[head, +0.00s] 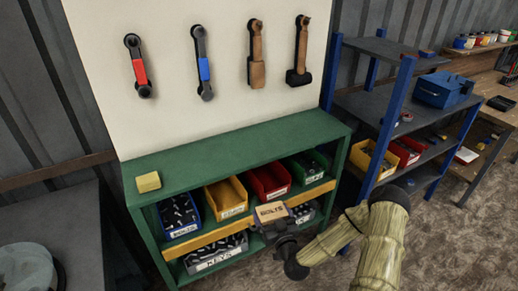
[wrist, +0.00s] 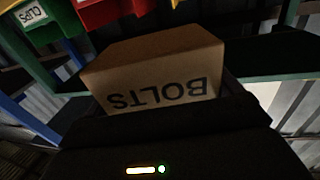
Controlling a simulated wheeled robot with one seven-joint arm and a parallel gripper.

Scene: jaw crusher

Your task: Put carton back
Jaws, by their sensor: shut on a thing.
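The carton (head: 272,212) is a small brown cardboard box marked BOLTS. My gripper (head: 279,222) is shut on it and holds it in front of the green shelf unit (head: 240,139), at about the height of its yellow strip. In the wrist view the carton (wrist: 160,68) sits between the dark jaws, with its lettering upside down. Behind it in that view is a dark shelf space. The fingertips are largely hidden by the carton.
Blue, yellow, red and green bins (head: 226,198) fill the upper shelf, with grey bins (head: 214,254) below. A yellow block (head: 148,182) lies on top. Tools hang on the board above. A blue-post rack (head: 392,110) stands right.

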